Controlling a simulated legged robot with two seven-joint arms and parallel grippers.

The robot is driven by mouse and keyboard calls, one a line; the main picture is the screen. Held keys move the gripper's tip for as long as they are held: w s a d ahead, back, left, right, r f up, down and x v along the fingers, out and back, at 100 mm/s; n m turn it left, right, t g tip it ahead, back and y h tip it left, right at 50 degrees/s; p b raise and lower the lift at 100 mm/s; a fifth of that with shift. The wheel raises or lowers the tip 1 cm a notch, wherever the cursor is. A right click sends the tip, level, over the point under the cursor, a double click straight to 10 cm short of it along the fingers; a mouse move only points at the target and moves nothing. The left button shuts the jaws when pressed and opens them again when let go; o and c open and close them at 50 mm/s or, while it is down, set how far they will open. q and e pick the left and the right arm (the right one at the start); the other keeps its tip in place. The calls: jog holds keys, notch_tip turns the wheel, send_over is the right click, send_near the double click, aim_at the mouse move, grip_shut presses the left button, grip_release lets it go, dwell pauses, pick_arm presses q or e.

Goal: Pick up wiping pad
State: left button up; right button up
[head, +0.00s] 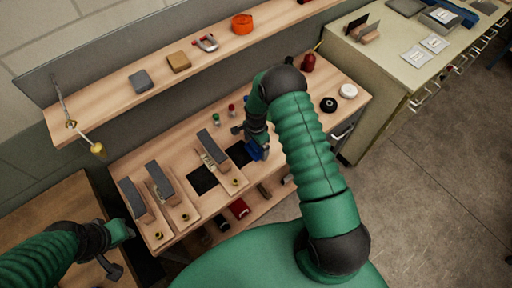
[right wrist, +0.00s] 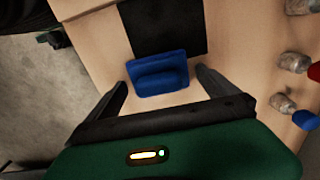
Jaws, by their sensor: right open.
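The blue wiping pad (head: 257,151) lies on the wooden workbench, at the edge of a black square (head: 237,153). In the right wrist view the pad (right wrist: 158,73) has a raised grip on top and overlaps the black square (right wrist: 165,25). My right gripper (right wrist: 162,84) is open, with one finger on each side of the pad and gaps visible at both sides. In the head view my right arm partly hides this gripper (head: 250,136). My left gripper (head: 113,252) is at the lower left, away from the pad; its jaw opening is unclear.
Grey-topped blocks (head: 160,182) stand on wooden boards left of the pad. Small bottles (head: 216,119) stand behind, and they show at the right of the wrist view (right wrist: 294,62). A black roll (head: 328,104) and white disc (head: 348,91) lie to the right. A shelf (head: 110,105) runs behind.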

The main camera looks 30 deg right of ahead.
jog(key=shift+a+r, duration=0.15)
jog(key=shift+a, duration=0.2)
jog(key=c, duration=1)
jog(key=shift+c, duration=1.4)
pick_arm(q)
jog(key=shift+a+f, duration=0.1)
jog(key=shift+a, duration=0.25)
jog(key=shift+d, duration=0.15)
pick_arm(e)
jog(key=shift+d, duration=0.2)
jog(key=shift+r+b, duration=0.3)
jog(key=shift+r, duration=0.3)
jog(key=shift+s+r+b, duration=0.2)
jog(key=shift+r+b, duration=0.2)
jog(key=shift+r, duration=0.7)
pick_arm(q)
jog(key=b+x, duration=0.1)
jog(key=x, duration=0.1)
jog(key=s+b+x, duration=0.1)
jog(key=shift+w+f+b, duration=0.15)
jog(key=shift+f+b, duration=0.15)
jog(key=shift+f, duration=0.2)
pick_arm(e)
jog(key=s+d, duration=0.2)
jog(key=s, duration=0.5)
jog(key=s+d+r, duration=0.1)
jog(key=s+d, duration=0.1)
jog(key=s, duration=0.6)
jog(key=shift+d+r, duration=0.15)
jog(key=shift+r, duration=0.1)
